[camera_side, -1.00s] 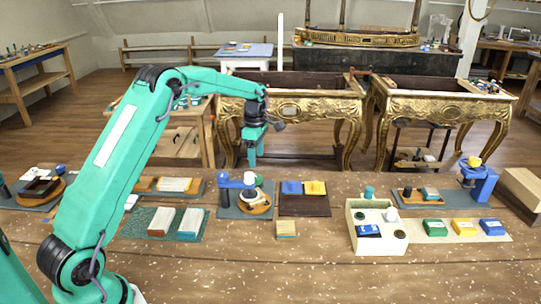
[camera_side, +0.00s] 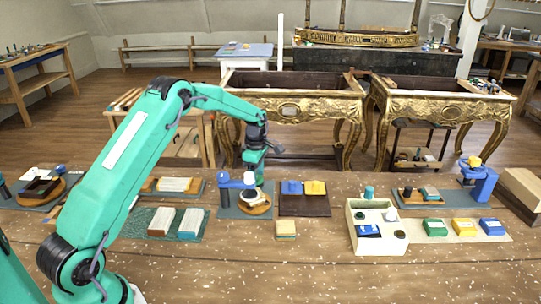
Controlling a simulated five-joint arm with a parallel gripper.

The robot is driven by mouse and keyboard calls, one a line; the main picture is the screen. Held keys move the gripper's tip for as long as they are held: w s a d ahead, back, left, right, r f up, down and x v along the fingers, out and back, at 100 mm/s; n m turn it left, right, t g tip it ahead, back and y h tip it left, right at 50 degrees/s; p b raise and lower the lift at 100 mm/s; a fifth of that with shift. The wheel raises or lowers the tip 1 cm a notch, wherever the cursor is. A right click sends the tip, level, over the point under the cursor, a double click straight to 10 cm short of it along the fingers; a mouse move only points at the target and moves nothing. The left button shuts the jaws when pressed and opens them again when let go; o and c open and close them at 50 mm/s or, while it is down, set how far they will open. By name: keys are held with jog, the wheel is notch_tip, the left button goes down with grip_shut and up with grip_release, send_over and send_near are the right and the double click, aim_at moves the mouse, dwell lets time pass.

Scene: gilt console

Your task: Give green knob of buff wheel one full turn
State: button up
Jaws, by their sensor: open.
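A wheel set (camera_side: 256,207) with a pale disc on a round wooden base stands on a dark mat, left of centre, beside a blue post. My gripper (camera_side: 259,182) points down just above and behind this wheel, with its tips close to the top. It is open; I cannot tell whether it touches anything. No green knob shows clearly on this wheel; my gripper covers part of that spot.
A dark tray (camera_side: 305,205) with a blue and a yellow block lies right of the wheel. Several blocks on a green mat (camera_side: 160,232) lie left. A blue stand with a yellow top (camera_side: 485,185) is at the far right. The front of the table is clear.

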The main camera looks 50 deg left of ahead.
jog(key=c, duration=1)
jog(key=shift+o, duration=0.2)
jog(key=shift+m, duration=0.5)
jog(key=m, duration=0.9)
jog(key=shift+w, duration=0.1)
jog(key=m, duration=1.3)
jog(key=shift+r+m, duration=0.1)
jog(key=shift+m, duration=0.3)
